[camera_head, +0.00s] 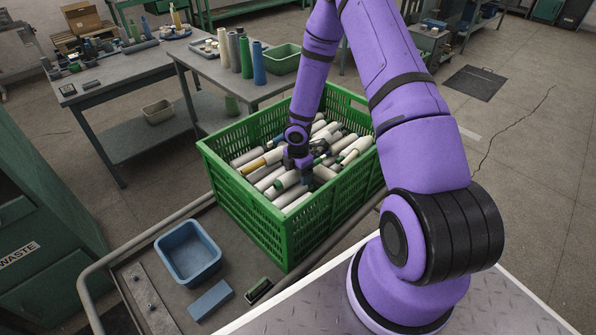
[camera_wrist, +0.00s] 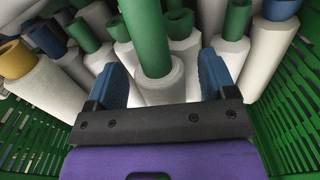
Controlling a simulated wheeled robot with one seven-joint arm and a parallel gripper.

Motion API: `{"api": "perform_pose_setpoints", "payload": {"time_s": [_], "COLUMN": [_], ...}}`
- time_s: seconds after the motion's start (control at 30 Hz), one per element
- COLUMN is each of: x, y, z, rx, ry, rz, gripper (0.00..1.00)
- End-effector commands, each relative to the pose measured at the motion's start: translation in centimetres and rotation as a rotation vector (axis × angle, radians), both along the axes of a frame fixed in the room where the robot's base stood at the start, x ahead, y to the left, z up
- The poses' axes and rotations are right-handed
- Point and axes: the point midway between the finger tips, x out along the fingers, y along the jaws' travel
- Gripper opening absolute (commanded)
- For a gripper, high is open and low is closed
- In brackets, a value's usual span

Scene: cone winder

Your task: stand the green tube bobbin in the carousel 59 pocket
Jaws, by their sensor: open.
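Several bobbins lie in the green crate (camera_head: 240,202), white yarn wound on tubes of green, blue or yellow. In the wrist view a green tube bobbin (camera_wrist: 148,38) points away from me, its white yarn body between my two blue fingers. My gripper (camera_wrist: 163,80) is open, with a finger on each side of this bobbin; a gap shows at the right finger, and contact on the left is hard to tell. In the head view my gripper (camera_head: 299,163) reaches down into the crate and partly hides the bobbins there. I see no carousel or 59 pocket.
The crate's slatted walls stand close on both sides of my gripper. A blue bin (camera_head: 188,253) and a blue block (camera_head: 210,300) lie on the cart. A table (camera_head: 215,70) behind holds upright tubes and a green bin (camera_head: 283,58). A waste cabinet (camera_head: 40,230) stands left.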

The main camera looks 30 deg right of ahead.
Motion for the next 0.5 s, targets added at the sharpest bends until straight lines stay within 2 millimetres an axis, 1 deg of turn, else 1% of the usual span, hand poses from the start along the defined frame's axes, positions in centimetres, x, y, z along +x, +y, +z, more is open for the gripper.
{"api": "perform_pose_setpoints", "payload": {"time_s": [0.03, 0.07, 0.1, 0.17, 0.2, 0.27, 0.5], "x": [0.00, 0.01, 0.00, 0.00, 0.01, 0.01, 0.03], "y": [0.00, 0.00, 0.00, 0.00, 0.00, 0.00, -0.01], "z": [0.01, 0.02, 0.02, 0.02, 0.03, 0.03, 0.26], "rx": [0.000, 0.000, 0.000, 0.000, 0.000, 0.000, 0.000], "ry": [0.000, 0.000, 0.000, 0.000, 0.000, 0.000, -0.001], "rz": [0.000, 0.000, 0.000, 0.000, 0.000, 0.000, -0.001], "gripper": [0.75, 0.68, 0.59, 0.45, 0.36, 0.22, 0.22]}}
